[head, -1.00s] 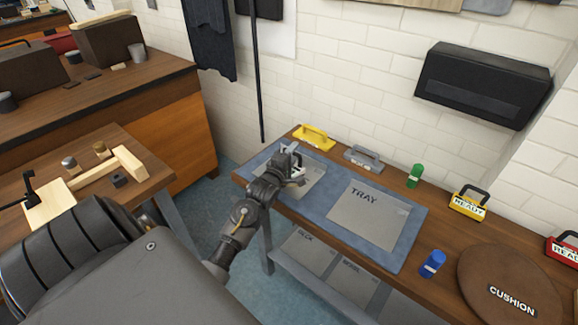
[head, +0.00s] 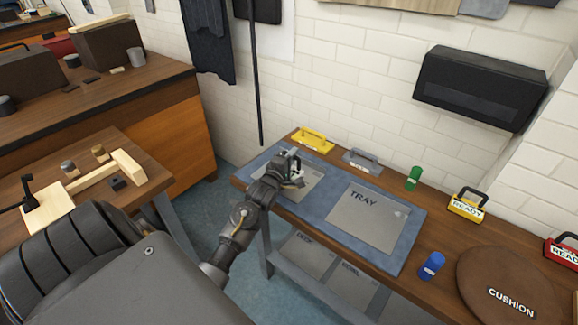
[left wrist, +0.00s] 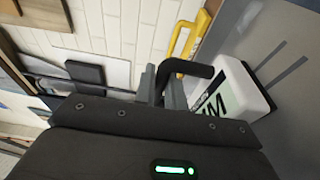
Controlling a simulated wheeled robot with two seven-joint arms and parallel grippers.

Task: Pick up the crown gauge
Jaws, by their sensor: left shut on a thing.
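The crown gauge is a white block with a black handle and a green label with dark letters, only partly readable. It shows in the left wrist view (left wrist: 235,102), right of the fingers, and small in the head view (head: 297,181), partly hidden by my gripper. My left gripper (head: 291,163) is at the left end of the blue mat. In the left wrist view its fingers (left wrist: 163,88) are shut on the black handle. I cannot tell whether the block is clear of the grey panel beneath it. My right gripper is not in view.
A yellow handled tool (head: 313,141) and a grey one (head: 361,161) stand behind the mat. The grey TRAY panel (head: 366,222) is bare. Green (head: 413,178) and blue (head: 431,265) cylinders, a yellow READY block (head: 466,205) and a round cushion (head: 500,270) lie to the right.

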